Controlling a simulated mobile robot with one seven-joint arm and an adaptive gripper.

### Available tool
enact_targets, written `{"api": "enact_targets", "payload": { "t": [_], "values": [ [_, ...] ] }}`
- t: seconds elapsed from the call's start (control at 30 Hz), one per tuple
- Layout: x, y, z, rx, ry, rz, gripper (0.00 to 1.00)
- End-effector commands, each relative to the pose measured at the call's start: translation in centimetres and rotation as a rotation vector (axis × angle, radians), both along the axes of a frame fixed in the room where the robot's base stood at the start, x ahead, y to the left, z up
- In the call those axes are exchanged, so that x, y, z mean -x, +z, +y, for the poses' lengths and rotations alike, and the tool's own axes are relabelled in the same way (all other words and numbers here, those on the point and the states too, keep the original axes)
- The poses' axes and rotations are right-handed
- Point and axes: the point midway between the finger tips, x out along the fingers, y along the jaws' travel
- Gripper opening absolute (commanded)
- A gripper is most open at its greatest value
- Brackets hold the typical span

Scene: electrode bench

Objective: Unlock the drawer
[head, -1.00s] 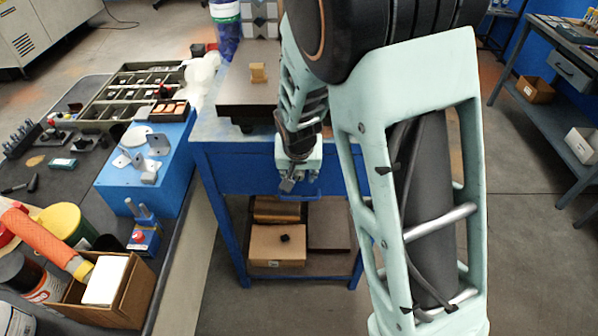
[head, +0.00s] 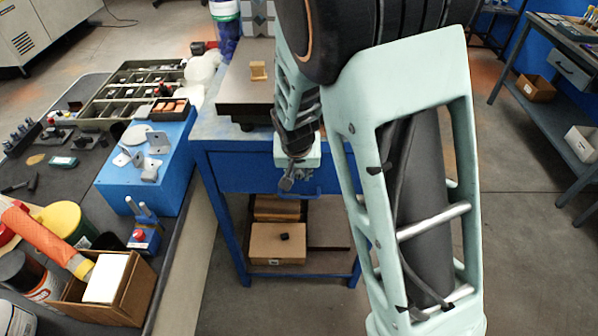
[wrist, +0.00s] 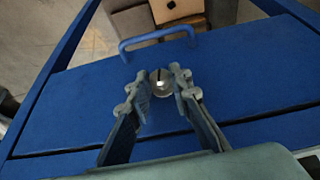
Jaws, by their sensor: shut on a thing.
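The blue drawer (head: 235,172) sits under the top of the blue bench; its front fills much of the wrist view (wrist: 75,110). A blue bar handle (wrist: 160,39) stands out from the front. A small round metal lock (wrist: 161,85) with a dark slot sits beside the handle. My gripper (wrist: 161,80) has a fingertip on each side of the lock and is shut on it. In the head view my gripper (head: 286,184) is at the drawer front, partly hidden by my arm. The drawer looks closed.
A cardboard box (head: 277,243) sits on the lower shelf. A cluttered workbench (head: 190,215) runs along the left. Bare floor lies in front and to the right.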

Motion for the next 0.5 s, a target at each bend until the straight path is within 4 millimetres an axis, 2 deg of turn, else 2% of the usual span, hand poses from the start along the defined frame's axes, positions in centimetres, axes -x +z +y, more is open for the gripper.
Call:
{"api": "enact_targets", "payload": {
  "t": [0.5],
  "values": [
    [-0.02,0.16,0.47,0.172,0.006,0.004,0.0]
  ]
}}
